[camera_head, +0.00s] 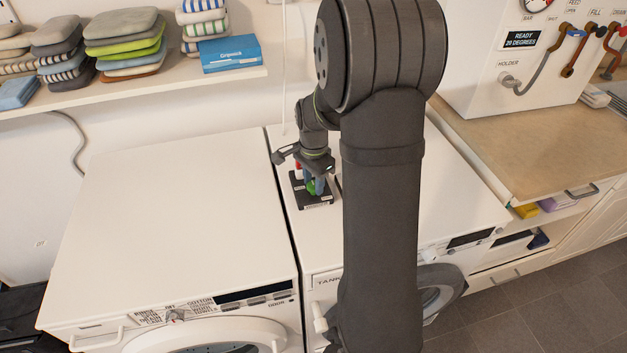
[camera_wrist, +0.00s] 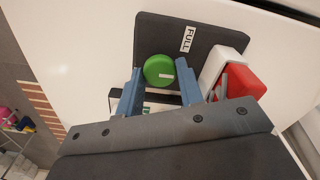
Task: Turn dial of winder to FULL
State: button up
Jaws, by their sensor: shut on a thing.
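The winder (camera_wrist: 160,32) is a dark block with a round green dial (camera_wrist: 158,70) on it. A white label reading FULL (camera_wrist: 188,39) lies up and right of the dial in the wrist view. A short white mark on the dial's face lies nearly level, so it does not line up with that label. My gripper (camera_wrist: 160,76) is shut on the dial, with one blue finger on each side. In the head view the winder (camera_head: 317,203) stands on a white machine top, with my gripper (camera_head: 315,182) over it; the dial is partly hidden there.
A red and white part (camera_wrist: 240,80) sits at the winder's right in the wrist view. A shelf (camera_head: 130,92) with folded cloths and a blue box (camera_head: 231,54) is behind. The left machine top (camera_head: 180,210) is clear.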

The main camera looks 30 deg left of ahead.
aim_at(314, 184)
jog(key=o, duration=1)
notch_tip(314, 184, up, 17)
jog(key=shift+r, duration=0.2)
jog(key=shift+f, duration=0.1)
notch_tip(314, 184, down, 17)
jog(key=shift+f, duration=0.15)
dwell(0.5)
